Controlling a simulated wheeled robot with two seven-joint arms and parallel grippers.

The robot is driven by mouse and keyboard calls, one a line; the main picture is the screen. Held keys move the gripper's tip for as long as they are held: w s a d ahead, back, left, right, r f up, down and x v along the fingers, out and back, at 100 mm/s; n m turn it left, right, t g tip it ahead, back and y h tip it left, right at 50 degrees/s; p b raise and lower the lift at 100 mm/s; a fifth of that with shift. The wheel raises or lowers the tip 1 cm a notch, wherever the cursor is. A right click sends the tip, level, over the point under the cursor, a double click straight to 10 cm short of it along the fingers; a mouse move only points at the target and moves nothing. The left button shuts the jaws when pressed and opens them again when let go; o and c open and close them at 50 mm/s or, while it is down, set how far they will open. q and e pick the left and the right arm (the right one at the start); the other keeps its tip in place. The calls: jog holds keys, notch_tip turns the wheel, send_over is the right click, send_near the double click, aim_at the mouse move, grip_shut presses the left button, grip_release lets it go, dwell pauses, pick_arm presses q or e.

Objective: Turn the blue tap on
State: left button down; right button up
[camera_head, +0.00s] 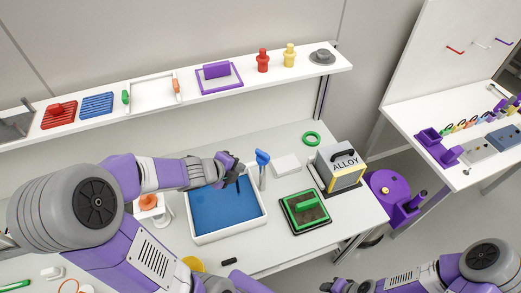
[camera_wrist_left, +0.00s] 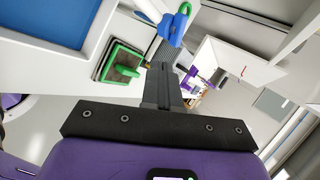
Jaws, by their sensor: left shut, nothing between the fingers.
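The blue tap (camera_head: 262,158) has a blue handle on a pale post at the right rim of a white basin (camera_head: 263,212) with a blue floor. In the left wrist view the blue tap handle (camera_wrist_left: 175,28) shows just beyond the fingertips, with part of the tap hidden behind the fingers. My left gripper (camera_head: 239,172) is shut and empty, over the basin's back right part and just left of the tap. Its closed fingers also show in the left wrist view (camera_wrist_left: 163,68). My right gripper (camera_head: 345,286) is at the bottom edge, partly cut off.
A green-handled block in a tray (camera_head: 305,211) and an ALLOY box (camera_head: 340,168) stand right of the basin. A white block (camera_head: 286,165) and a green ring (camera_head: 311,139) lie behind. A shelf (camera_head: 130,104) with several items runs along the back.

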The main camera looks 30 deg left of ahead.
pick_arm(q)
jog(key=f+b, duration=0.2)
jog(key=b, duration=0.4)
send_near(264, 160)
jog(key=a+x, duration=0.1)
jog(key=x, duration=0.4)
jog(key=shift+w+d+f, duration=0.1)
jog(key=shift+w+d, duration=0.2)
jog(key=shift+d, duration=0.4)
pick_arm(e)
notch_tip(264, 160, down, 6)
jog(key=s, duration=0.1)
jog(key=shift+f, duration=0.1)
pick_arm(q)
jog(key=shift+a, duration=0.1)
pick_arm(e)
jog(key=shift+s, duration=0.1)
